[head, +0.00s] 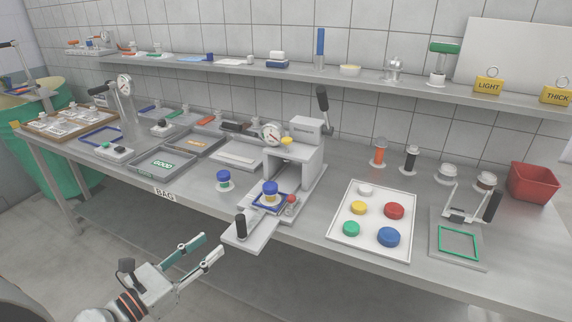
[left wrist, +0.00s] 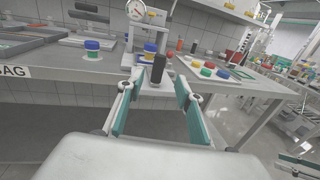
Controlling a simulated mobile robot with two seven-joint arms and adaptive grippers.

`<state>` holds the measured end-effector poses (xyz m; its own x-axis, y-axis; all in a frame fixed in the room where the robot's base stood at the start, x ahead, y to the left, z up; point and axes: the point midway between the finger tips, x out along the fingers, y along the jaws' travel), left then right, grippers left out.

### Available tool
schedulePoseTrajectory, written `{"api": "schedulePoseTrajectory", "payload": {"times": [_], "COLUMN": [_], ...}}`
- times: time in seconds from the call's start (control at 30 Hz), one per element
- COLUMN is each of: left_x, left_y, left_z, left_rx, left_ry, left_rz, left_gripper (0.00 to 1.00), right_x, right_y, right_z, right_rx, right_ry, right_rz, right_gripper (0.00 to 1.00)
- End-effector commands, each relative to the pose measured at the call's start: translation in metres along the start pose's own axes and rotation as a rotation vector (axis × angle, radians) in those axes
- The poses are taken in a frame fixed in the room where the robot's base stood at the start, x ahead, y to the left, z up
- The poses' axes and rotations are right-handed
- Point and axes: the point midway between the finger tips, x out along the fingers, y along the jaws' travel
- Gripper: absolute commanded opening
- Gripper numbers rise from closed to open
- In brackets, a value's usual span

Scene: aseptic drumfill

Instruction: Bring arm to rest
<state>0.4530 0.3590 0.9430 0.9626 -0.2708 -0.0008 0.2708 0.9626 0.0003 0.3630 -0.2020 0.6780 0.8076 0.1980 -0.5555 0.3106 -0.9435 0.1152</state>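My left gripper (head: 202,255) is in front of the bench's front edge, low and left of the press (head: 297,155). Its two teal-padded fingers are spread apart with nothing between them. In the left wrist view the left gripper (left wrist: 157,105) is also open and empty, facing the bench. A black upright handle (left wrist: 158,68) shows beyond the gap between the fingers, apart from them. My right gripper does not show clearly in the head view; part of a similar finger shows at the lower right of the left wrist view (left wrist: 300,165).
The steel bench (head: 315,228) holds a blue-and-green jar (head: 223,180), a white tray (head: 346,240) of coloured caps, grey trays (head: 165,164) and a red bin (head: 533,182). The press's slide with its black handle (head: 240,226) juts past the front edge. Floor space before the bench looks clear.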

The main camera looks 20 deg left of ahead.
Motion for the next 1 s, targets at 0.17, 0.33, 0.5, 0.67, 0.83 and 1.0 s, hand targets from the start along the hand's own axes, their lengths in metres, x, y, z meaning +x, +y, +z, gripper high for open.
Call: {"api": "schedulePoseTrajectory", "payload": {"times": [0.17, 0.33, 0.5, 0.67, 0.83, 1.0], "left_x": [0.0, -0.001, -0.006, -0.014, -0.025, -0.035], "left_y": [-0.003, -0.023, -0.055, -0.087, -0.12, -0.15], "left_z": [-0.007, -0.047, -0.106, -0.158, -0.206, -0.242], "left_rx": [0.059, 0.426, 1.0, 1.545, 2.118, 2.643], "left_ry": [0.013, 0.089, 0.186, 0.237, 0.231, 0.146], "left_rz": [-0.002, -0.033, -0.133, -0.285, -0.494, -0.721], "left_gripper": [0.36, 0.36, 0.36, 0.36, 0.36, 0.36], "right_x": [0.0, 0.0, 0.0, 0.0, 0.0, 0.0], "right_y": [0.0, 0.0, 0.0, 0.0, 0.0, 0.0], "right_z": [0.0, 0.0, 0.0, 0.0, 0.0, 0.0], "right_rx": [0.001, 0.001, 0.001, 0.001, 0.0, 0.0], "right_ry": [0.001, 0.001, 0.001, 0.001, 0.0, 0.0], "right_rz": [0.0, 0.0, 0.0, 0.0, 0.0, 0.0], "right_gripper": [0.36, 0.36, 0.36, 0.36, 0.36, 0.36]}}
